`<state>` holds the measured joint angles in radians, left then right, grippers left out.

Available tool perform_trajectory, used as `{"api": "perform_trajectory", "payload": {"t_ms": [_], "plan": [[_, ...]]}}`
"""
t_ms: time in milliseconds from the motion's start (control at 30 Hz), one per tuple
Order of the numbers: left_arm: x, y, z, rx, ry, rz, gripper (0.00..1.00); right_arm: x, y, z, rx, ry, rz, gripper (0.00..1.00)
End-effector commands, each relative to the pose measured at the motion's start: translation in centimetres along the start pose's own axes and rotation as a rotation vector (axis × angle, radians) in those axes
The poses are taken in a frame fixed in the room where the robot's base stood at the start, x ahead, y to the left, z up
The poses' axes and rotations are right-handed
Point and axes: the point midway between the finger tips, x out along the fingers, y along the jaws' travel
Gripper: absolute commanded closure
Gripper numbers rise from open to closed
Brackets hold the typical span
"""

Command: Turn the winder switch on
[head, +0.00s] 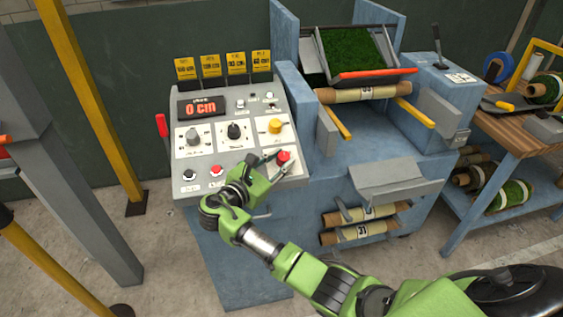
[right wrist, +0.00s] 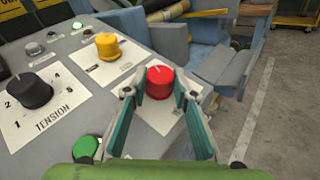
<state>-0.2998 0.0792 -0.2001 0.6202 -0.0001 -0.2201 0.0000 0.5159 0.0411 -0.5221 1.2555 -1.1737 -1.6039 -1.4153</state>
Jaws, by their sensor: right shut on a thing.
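The sloped control panel (head: 183,155) bears several knobs and buttons. The red knob (head: 284,157) sits at its lower right on a white label plate and shows in the right wrist view (right wrist: 160,82) with a pale pointer mark on top. My right gripper (head: 270,166) is shut on this red knob, with one finger on each side in the right wrist view (right wrist: 161,100). A yellow knob (right wrist: 107,45) stands just beyond it, also on a white plate. I cannot read which plate names the winder. My left gripper is not in view.
A black TENSION knob (right wrist: 29,91) and a green button (right wrist: 85,146) lie left of my fingers. The display (head: 201,107) reads 0 cm. A red lever (head: 162,125) stands at the panel's left. The blue machine with turf (head: 352,48) is to the right.

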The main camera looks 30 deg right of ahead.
Motion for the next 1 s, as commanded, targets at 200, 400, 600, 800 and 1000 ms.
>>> {"api": "perform_trajectory", "payload": {"t_ms": [200,400,600,800,1000], "plan": [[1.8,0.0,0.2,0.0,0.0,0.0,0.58,0.1,0.5,-0.1,0.068,-0.002,-0.18,0.96],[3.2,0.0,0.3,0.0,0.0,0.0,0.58,0.2,0.6,-0.1,0.111,-0.004,-0.302,0.96],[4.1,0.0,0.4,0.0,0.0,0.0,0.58,0.2,0.6,0.0,0.138,-0.003,-0.379,0.96],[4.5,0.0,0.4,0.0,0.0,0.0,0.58,0.3,0.7,0.2,0.153,-0.004,-0.418,0.96],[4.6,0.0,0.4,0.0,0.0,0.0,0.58,0.3,0.7,0.2,0.156,-0.004,-0.43,0.96]]}}
